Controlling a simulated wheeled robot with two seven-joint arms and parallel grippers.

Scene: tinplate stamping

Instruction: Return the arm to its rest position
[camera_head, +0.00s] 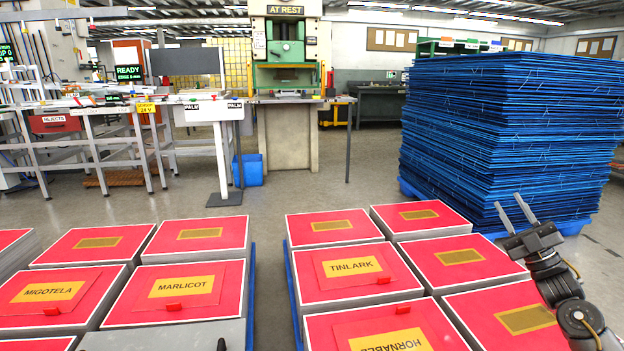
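My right gripper (508,200) is at the right side of the head view, with its arm coming up from the lower right corner. My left gripper is not in view.
Red-topped stacks labelled MARLICOT (190,285), TINLARK (352,267) and others fill the foreground, with a narrow gap between left and right groups. A tall blue stack (505,130) stands at right. The press (286,60) reads AT REST. Open floor lies between.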

